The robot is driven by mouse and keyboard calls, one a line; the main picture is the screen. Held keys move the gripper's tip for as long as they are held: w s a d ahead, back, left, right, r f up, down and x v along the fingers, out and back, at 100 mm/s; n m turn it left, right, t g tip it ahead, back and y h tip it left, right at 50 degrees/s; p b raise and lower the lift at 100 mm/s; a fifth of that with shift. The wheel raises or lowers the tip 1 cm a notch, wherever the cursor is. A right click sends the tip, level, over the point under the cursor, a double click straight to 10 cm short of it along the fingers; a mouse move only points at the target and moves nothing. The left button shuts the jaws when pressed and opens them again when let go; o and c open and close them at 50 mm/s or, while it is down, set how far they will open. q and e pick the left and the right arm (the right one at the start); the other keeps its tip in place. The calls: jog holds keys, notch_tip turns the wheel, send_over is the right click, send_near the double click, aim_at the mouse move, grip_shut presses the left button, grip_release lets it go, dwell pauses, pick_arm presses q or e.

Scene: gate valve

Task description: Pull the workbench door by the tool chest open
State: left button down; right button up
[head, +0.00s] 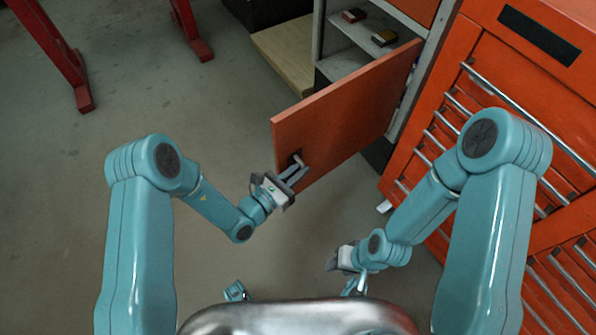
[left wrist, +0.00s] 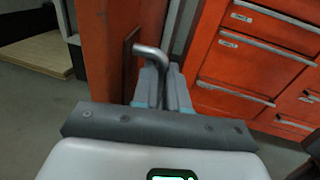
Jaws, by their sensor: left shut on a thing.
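The orange workbench door (head: 335,110) stands swung open, hinged on the side by the red tool chest (head: 500,110). Shelves show inside the cabinet behind it. My left gripper (head: 293,175) is at the door's free edge, shut on the door handle (head: 299,159). In the left wrist view the bent metal handle (left wrist: 150,56) runs down between the two fingers (left wrist: 157,88), with the door (left wrist: 108,45) to the left of it. My right gripper (head: 338,260) hangs low in front of my body, apart from the door; its fingers are too unclear to judge.
The tool chest drawers with long bar handles fill the right side, close to my right arm. Small boxes (head: 384,38) sit on the cabinet shelf. A wooden board (head: 284,58) lies beyond the door. Red steel legs (head: 60,55) stand at upper left. The grey floor (head: 80,150) at left is clear.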

pick_arm(q)
jog(key=shift+w+r, duration=0.25)
jog(key=shift+r, duration=0.2)
jog(key=c, duration=1.2)
grip_release()
jog(key=shift+o, duration=0.2)
jog(key=shift+s+a, duration=0.1)
jog(key=shift+a, duration=0.05)
jog(key=p+v, duration=0.2)
jog(key=v, duration=1.4)
jog(key=shift+s+f, duration=0.15)
jog(key=shift+f, duration=0.25)
